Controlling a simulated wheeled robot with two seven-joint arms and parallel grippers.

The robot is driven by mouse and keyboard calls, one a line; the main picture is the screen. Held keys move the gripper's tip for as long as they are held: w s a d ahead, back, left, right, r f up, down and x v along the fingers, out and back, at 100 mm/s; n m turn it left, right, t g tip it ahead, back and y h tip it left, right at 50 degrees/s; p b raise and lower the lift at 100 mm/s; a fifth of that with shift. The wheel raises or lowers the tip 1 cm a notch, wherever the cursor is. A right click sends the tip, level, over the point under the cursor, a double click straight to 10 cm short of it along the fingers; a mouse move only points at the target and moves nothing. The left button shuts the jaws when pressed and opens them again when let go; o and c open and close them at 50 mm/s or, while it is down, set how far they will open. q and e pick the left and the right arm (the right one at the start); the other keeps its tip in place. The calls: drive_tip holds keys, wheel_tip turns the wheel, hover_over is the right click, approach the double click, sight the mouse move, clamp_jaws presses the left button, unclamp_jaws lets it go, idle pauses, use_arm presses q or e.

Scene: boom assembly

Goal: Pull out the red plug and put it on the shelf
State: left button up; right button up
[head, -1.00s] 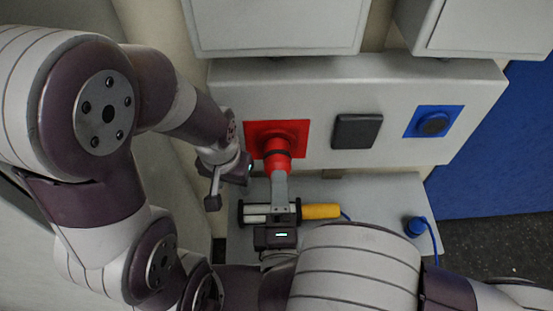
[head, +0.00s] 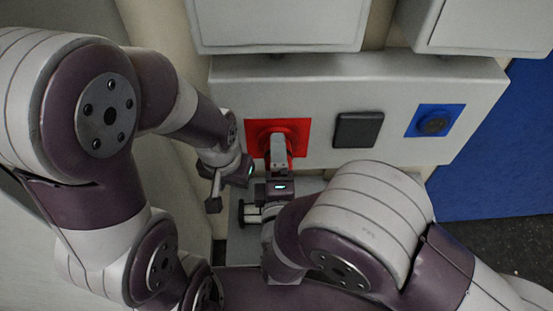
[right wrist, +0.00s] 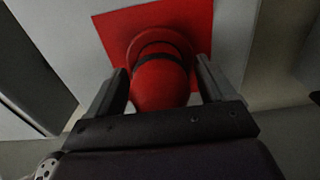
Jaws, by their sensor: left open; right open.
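The red plug (right wrist: 160,82) sits in the socket with the red square plate (head: 299,130) on the grey wall panel. In the right wrist view it stands between the two fingers of my right gripper (right wrist: 160,88). The fingers are open, one on each side, with small gaps visible. In the head view my right gripper (head: 278,155) covers most of the plug. My left gripper (head: 228,188) is open and empty, left of the red socket and lower. The shelf (head: 230,240) under the panel is mostly hidden by my right arm.
A dark square cover (head: 358,130) and a blue socket (head: 434,121) are to the right on the panel. Grey boxes (head: 275,25) hang above. A black-ended cylindrical object (head: 248,213) on the shelf is partly hidden by my right arm.

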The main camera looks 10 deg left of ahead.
drive_tip(key=shift+w+r, duration=0.1)
drive_tip(key=shift+r, duration=0.15)
drive_tip(key=shift+p, duration=0.35)
drive_tip(key=shift+r, duration=0.1)
idle(0.7)
drive_tip(key=c, duration=1.4)
drive_tip(key=shift+p, duration=0.35)
